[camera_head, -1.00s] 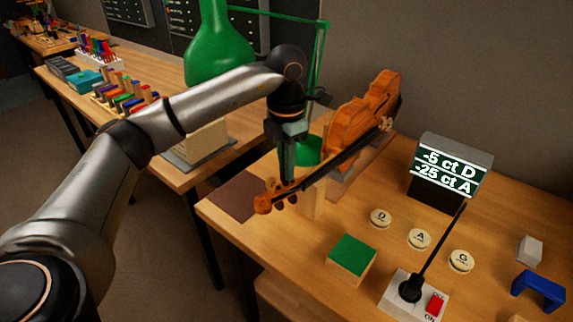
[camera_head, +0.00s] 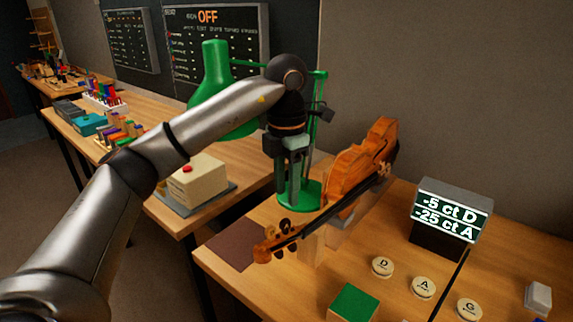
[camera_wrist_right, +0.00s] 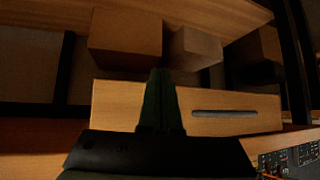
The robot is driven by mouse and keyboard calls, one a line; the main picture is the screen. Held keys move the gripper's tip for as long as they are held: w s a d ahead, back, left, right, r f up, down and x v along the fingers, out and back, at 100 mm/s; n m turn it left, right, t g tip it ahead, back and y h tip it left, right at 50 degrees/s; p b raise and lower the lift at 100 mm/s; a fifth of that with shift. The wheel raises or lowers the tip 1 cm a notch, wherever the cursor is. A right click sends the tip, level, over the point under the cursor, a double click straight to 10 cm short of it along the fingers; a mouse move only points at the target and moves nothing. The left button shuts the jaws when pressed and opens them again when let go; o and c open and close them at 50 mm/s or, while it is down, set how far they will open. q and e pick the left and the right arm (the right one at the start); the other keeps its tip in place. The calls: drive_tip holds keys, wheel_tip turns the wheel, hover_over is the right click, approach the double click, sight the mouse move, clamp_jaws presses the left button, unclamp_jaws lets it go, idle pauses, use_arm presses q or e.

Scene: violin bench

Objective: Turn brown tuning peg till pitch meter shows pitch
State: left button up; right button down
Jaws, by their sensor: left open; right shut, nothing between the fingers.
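The violin (camera_head: 360,165) lies tilted on a wooden support, its scroll (camera_head: 263,252) toward the front left. Several dark tuning pegs (camera_head: 284,226) stick out of the pegbox; I cannot tell which is the brown one. The pitch meter (camera_head: 449,213) reads "-5 ct D" and "-25 ct A". My right gripper (camera_wrist_right: 161,100) shows only in the right wrist view, shut and empty, in front of a wooden board with a dark slot.
Round buttons D (camera_head: 382,267), A (camera_head: 423,287) and G (camera_head: 469,309) stand right of the violin. A green-topped block (camera_head: 352,303) is at the front. A green lamp (camera_head: 300,196) stands behind the left gripper. A box with a red button (camera_head: 196,181) sits on the table behind.

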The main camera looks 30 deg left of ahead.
use_arm(q)
wheel_tip(320, 180, up, 6)
drive_tip(key=shift+f+p, duration=0.1)
drive_tip(key=shift+p, duration=0.55)
idle(1.4)
drive_tip(key=t+h+b, duration=0.2)
drive_tip(key=t+b, duration=0.2)
drive_tip(key=b, duration=0.1)
approach(284, 220)
drive_tip(key=x, duration=0.9)
drive_tip(key=shift+f, duration=0.1)
clamp_jaws()
